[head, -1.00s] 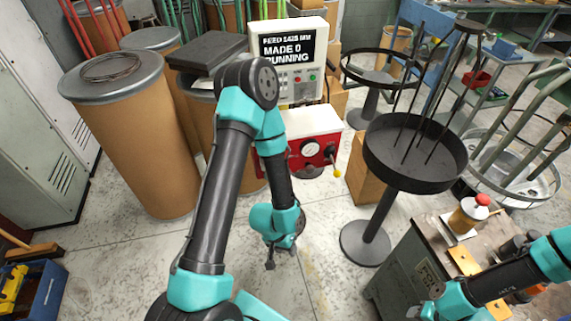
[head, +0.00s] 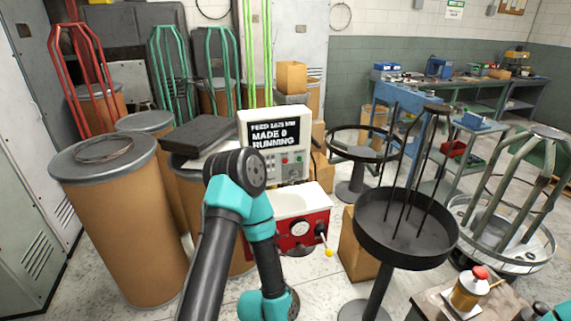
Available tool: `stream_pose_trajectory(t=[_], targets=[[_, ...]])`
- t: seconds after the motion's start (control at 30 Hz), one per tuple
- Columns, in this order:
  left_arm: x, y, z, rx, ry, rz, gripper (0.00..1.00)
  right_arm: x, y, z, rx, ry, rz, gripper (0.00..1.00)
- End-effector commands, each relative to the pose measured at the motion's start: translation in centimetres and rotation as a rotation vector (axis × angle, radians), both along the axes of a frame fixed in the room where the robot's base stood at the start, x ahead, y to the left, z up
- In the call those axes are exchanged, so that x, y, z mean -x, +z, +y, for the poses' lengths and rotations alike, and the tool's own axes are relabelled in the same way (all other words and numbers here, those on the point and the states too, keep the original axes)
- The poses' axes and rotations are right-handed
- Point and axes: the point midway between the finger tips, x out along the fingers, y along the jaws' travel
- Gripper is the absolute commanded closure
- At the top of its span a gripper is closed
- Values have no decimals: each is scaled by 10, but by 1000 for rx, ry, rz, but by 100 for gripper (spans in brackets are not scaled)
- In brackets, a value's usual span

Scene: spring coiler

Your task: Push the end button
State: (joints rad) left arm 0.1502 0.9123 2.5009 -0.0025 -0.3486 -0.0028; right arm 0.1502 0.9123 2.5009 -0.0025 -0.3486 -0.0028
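The coiler's control panel (head: 274,145) stands at the centre, its screen (head: 274,134) showing a feed line, "MADE 0" and "RUNNING".
Below the panel is a red and white machine body (head: 304,225) with a dial and a yellow-knobbed lever (head: 328,252). A black round tray stand (head: 405,245) is to its right. A red-topped can (head: 466,293) sits on a bench. Large brown drums (head: 120,225) stand left.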

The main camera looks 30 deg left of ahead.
Motion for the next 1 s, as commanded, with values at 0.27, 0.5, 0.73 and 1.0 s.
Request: stream_pose_trajectory(t=[0.27, 0.5, 0.73, 1.0], targets=[[0, 0, 0, 0, 0, 0, 61, 0, 0, 0, 0, 0, 0, 57], [0, 0, 0, 0, 0, 0, 84, 0, 0, 0, 0, 0, 0, 57], [0, 0, 0, 0, 0, 0, 100, 0, 0, 0, 0, 0, 0, 57], [0, 0, 0, 0, 0, 0, 100, 0, 0, 0, 0, 0, 0, 57]])
